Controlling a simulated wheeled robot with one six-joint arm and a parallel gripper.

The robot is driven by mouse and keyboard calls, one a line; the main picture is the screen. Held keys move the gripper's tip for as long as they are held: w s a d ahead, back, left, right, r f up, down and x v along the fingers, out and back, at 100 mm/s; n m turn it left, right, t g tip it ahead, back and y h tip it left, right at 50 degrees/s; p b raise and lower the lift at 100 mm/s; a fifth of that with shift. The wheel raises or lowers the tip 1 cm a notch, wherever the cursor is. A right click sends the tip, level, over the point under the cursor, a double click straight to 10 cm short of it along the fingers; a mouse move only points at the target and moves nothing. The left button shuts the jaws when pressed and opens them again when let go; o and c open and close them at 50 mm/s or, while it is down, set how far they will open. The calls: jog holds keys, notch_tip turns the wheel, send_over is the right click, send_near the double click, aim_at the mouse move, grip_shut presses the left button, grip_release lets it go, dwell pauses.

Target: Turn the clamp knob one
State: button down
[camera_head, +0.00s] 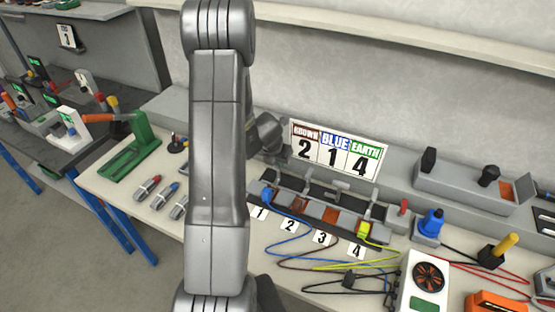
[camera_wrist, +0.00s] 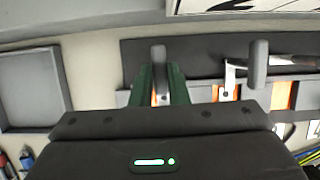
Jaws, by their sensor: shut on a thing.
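My gripper (camera_wrist: 161,82) has its two green fingers on either side of a grey upright clamp knob (camera_wrist: 159,56) and is shut on it. This knob is the leftmost in the wrist view, which fits clamp knob one, above the number 1 label (camera_head: 260,213) in the head view. A second grey knob (camera_wrist: 258,64) stands to the right, apart from the fingers. The terminal block (camera_head: 345,214) carries several clamps in a row. In the head view my arm hides my fingertips; whether the knob is turned cannot be told.
A sign (camera_head: 335,150) reading brown 2, blue 1, earth 4 stands behind the block. Blue, brown and yellow-green wires (camera_head: 325,262) run in front. A green stand (camera_head: 131,152) is at left, a blue plug (camera_head: 430,224) at right.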

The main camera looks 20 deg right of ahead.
jog(key=c, duration=1.4)
grip_release()
jog(key=p+v, duration=0.2)
jog(key=v, duration=1.2)
jog(key=shift+f, duration=0.15)
jog(key=b+x, duration=0.2)
jog(key=x, duration=1.1)
jog(key=shift+w+d+f, duration=0.1)
jog(key=shift+d+f, duration=0.05)
jog(key=shift+f, duration=0.2)
jog(key=shift+r, duration=0.1)
